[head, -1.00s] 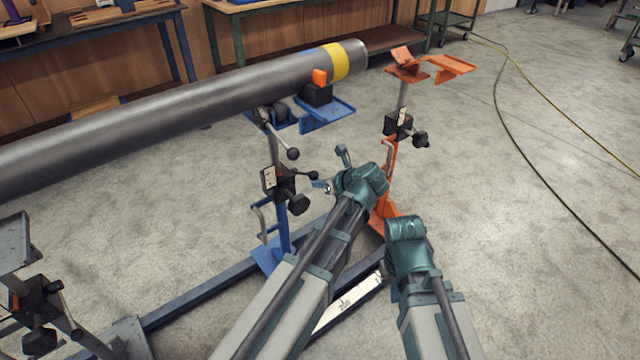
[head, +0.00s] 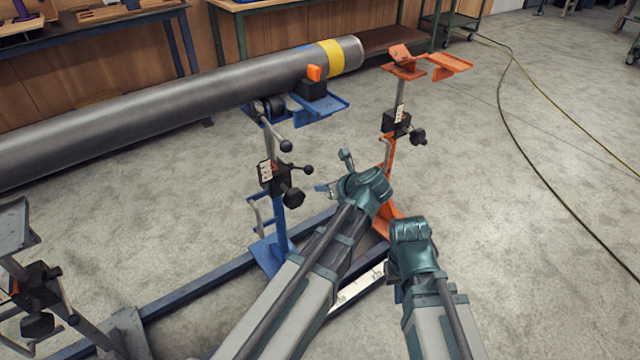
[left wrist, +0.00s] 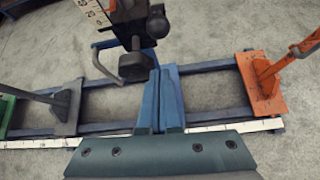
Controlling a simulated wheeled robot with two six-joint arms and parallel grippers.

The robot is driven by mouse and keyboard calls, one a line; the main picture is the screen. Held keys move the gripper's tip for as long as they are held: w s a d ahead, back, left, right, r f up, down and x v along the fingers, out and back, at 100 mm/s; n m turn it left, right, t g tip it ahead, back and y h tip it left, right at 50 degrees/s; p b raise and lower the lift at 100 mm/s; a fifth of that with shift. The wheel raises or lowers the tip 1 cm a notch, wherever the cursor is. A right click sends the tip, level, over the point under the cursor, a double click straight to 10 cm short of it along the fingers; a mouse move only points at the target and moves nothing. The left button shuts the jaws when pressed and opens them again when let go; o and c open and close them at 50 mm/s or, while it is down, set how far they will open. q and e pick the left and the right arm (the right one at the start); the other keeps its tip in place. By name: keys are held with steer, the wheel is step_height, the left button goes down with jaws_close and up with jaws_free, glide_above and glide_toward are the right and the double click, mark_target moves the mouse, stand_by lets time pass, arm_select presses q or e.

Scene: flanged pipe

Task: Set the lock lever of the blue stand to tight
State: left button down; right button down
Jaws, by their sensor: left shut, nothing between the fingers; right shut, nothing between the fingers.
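The blue stand (head: 279,225) stands upright under the pipe's right part. Its black clamp block (head: 268,177) carries a short ball-ended lever (head: 308,169), which points right, and a larger dark knob (head: 293,198) below. I take the ball-ended lever for the lock lever; its setting is not readable. In the left wrist view, the lever's ball (left wrist: 157,24) and the knob (left wrist: 131,66) show near the top. My left gripper (head: 323,188) is shut and empty, right of and below the lever, apart from it. Its closed fingers (left wrist: 160,80) show too. My right gripper's fingers are hidden behind my wrist.
A long grey pipe (head: 170,104) with a yellow band lies across the stands. Another ball-ended handle (head: 286,146) sits above the clamp. An orange stand (head: 390,150) is to the right, a grey stand (head: 38,290) at left. Blue base rails (head: 200,293) run along the floor.

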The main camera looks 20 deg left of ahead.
arm_select(q)
steer(key=s+d+r+p, duration=0.2)
steer(key=d+r+p, duration=0.1)
steer(key=r+p, duration=0.1)
steer(key=shift+r, duration=0.5)
steer(key=shift+s+d, duration=0.1)
